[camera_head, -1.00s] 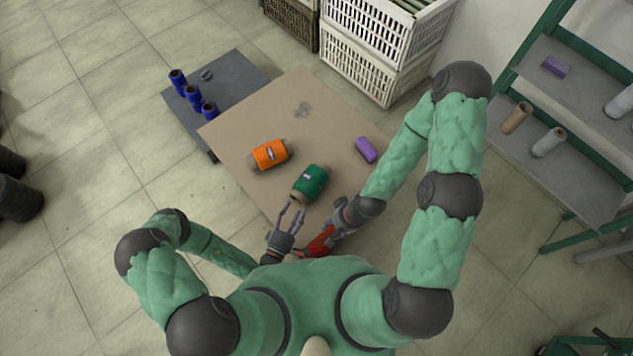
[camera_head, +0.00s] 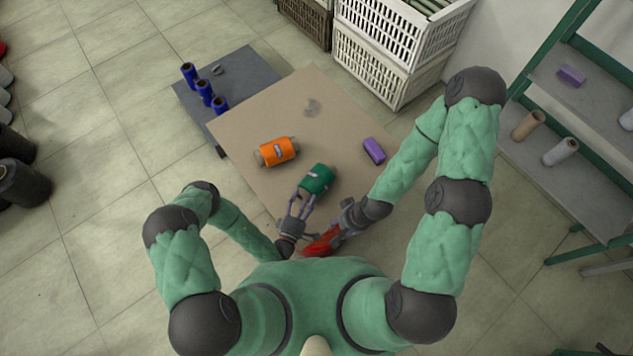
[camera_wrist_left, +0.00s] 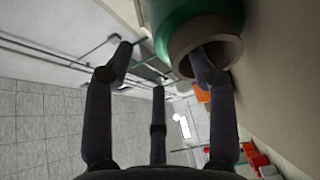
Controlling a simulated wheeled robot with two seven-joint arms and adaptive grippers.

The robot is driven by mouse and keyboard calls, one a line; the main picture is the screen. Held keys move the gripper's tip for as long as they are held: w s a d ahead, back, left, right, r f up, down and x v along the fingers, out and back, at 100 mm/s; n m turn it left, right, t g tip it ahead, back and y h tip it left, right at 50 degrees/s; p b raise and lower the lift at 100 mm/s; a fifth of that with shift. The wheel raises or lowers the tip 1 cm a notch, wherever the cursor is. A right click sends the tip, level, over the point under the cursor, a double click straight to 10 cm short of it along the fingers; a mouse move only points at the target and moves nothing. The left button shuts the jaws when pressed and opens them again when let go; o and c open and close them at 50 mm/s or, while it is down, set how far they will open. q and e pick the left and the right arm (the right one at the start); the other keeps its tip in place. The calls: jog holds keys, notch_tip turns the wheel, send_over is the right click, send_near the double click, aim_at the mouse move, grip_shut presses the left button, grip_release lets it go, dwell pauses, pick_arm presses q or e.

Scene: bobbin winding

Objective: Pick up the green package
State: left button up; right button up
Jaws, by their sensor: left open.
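The green package (camera_head: 317,179) is a wound bobbin with a tan core, lying on the tan board (camera_head: 247,127). In the left wrist view its green side and open core end (camera_wrist_left: 205,38) are close up at the top. My left gripper (camera_head: 301,196) is open at the package's near end. In the left wrist view one fingertip overlaps the core opening, and the other finger (camera_wrist_left: 121,62) is to the left, clear of the package. I cannot tell whether the finger touches it. My right gripper (camera_head: 341,228) is beside a red object (camera_head: 322,242); its fingers are unclear.
An orange package (camera_head: 278,151) and a purple block (camera_head: 374,150) lie on the same board. Several blue spools (camera_head: 204,92) stand on a dark grey platform (camera_head: 247,76) at the back left. White crates (camera_head: 385,60) stand behind; a shelf (camera_head: 560,110) is at the right.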

aim_at(308, 190)
pick_arm(q)
jog(key=shift+b+x, duration=0.3)
jog(key=shift+x, duration=2.2)
grip_shut()
